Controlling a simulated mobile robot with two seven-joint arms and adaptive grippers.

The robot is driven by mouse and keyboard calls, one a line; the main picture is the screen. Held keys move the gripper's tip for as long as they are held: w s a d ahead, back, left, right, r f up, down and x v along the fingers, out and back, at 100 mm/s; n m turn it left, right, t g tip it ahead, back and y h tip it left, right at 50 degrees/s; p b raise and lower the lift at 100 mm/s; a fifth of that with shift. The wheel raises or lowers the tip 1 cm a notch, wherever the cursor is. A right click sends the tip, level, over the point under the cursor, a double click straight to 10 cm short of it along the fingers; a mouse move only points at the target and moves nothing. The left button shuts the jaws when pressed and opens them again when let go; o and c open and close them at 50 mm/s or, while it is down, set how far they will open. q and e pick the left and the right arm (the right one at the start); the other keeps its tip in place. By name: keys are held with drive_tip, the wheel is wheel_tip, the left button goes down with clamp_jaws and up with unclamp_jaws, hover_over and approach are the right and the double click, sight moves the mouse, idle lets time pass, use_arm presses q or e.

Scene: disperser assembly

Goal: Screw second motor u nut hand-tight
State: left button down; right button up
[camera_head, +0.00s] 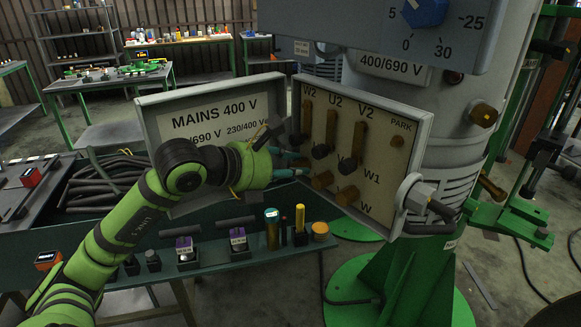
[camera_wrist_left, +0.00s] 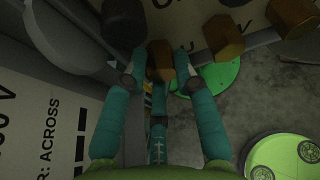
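The open motor terminal box (camera_head: 377,207) hangs on the motor, marked W2, U2, V2 along the top and W1 and W at the lower right. Bars run down from the top row, with dark and brass nuts on the lower studs. My left gripper (camera_head: 294,164) has its teal fingers at the box's lower left, hiding the stud label there. In the left wrist view, its fingertips (camera_wrist_left: 160,70) bracket a brass hex nut (camera_wrist_left: 160,60), one on each side and a third finger below. Whether they press on it I cannot tell. My right gripper does not show.
The box's open lid (camera_head: 206,119), marked MAINS 400 V, stands behind my left wrist. The grey motor (camera_head: 453,130) and its blue knob panel (camera_head: 450,35) rise beside it. A bench (camera_head: 330,242) below holds labelled blocks, a cylinder and a yellow tool.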

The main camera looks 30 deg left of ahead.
use_arm(q)
drive_tip(key=shift+f, duration=0.2)
use_arm(e)
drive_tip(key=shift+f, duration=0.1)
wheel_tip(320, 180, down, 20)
drive_tip(key=b, duration=2)
use_arm(q)
drive_tip(key=m+t+y+b, duration=0.2)
drive_tip(key=m, duration=0.4)
drive_tip(key=f+m+t+y+b, duration=0.1)
drive_tip(key=m+t+y+b, duration=0.1)
drive_tip(key=m, duration=0.5)
drive_tip(key=d+m+t+y+b, duration=0.1)
drive_tip(key=m+t+b, duration=0.1)
drive_tip(key=m, duration=0.4)
drive_tip(key=shift+s+f+t+y+b, duration=0.1)
drive_tip(key=shift+f+t+y+b, duration=0.05)
drive_tip(key=shift+t+y+b, duration=0.25)
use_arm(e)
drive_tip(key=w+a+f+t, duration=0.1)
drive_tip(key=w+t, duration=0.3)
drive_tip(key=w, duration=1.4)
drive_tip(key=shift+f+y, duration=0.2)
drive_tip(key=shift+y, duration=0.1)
